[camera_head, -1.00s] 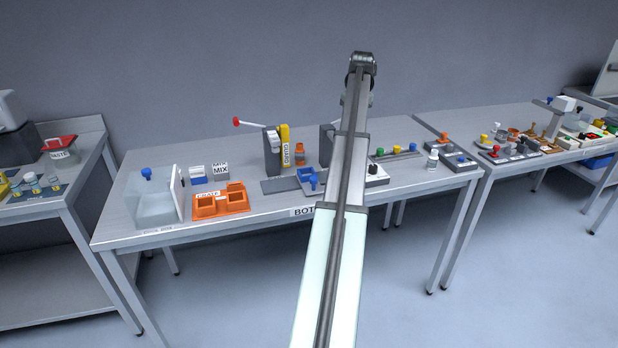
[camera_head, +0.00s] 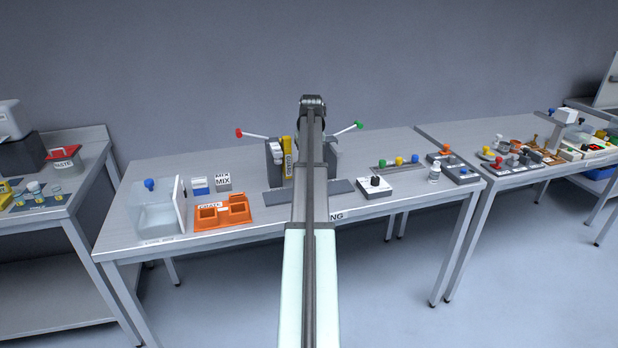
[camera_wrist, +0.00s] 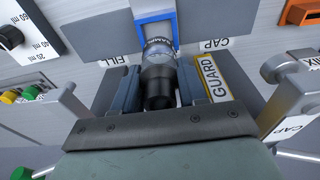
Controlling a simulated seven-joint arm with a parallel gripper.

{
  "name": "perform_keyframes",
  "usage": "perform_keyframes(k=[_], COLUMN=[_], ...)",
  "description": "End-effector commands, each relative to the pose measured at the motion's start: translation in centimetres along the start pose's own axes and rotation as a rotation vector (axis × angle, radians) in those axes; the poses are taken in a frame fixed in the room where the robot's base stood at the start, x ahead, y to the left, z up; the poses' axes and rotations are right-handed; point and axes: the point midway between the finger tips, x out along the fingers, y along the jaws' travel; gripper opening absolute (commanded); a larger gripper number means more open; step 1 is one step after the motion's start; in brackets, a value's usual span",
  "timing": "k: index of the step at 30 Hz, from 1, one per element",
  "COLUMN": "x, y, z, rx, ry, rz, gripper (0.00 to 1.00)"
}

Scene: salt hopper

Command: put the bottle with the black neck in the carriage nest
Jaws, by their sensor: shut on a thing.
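In the wrist view the bottle with the black neck (camera_wrist: 158,93) is between the grey fingers of my gripper (camera_wrist: 160,82), which is shut on it. The black neck points toward the camera, and a labelled, greyish body lies beyond it. The blue carriage nest (camera_wrist: 142,34) is a U-shaped frame at the top middle, around the far part of the bottle. I cannot tell whether the bottle rests in the nest or hangs above it. In the head view my arm hides the gripper, bottle and nest.
A yellow guard (camera_head: 287,157) stands close by, with a red-knobbed lever (camera_head: 239,133) on the left and a green-knobbed lever (camera_head: 358,125) on the right. An orange crate (camera_head: 222,212) lies left, a dial box (camera_head: 375,188) right.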

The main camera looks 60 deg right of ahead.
Motion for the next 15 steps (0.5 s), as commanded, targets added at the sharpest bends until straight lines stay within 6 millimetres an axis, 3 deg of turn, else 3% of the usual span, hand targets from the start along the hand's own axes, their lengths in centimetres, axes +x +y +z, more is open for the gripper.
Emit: perform_keyframes(k=[3,15], x=[1.9,5.7], y=[0.0,0.0], z=[0.3,0.8], rx=[0.000,-0.001], ry=[-0.001,-0.001], rz=[0.000,-0.001], gripper=[0.13,0.13])
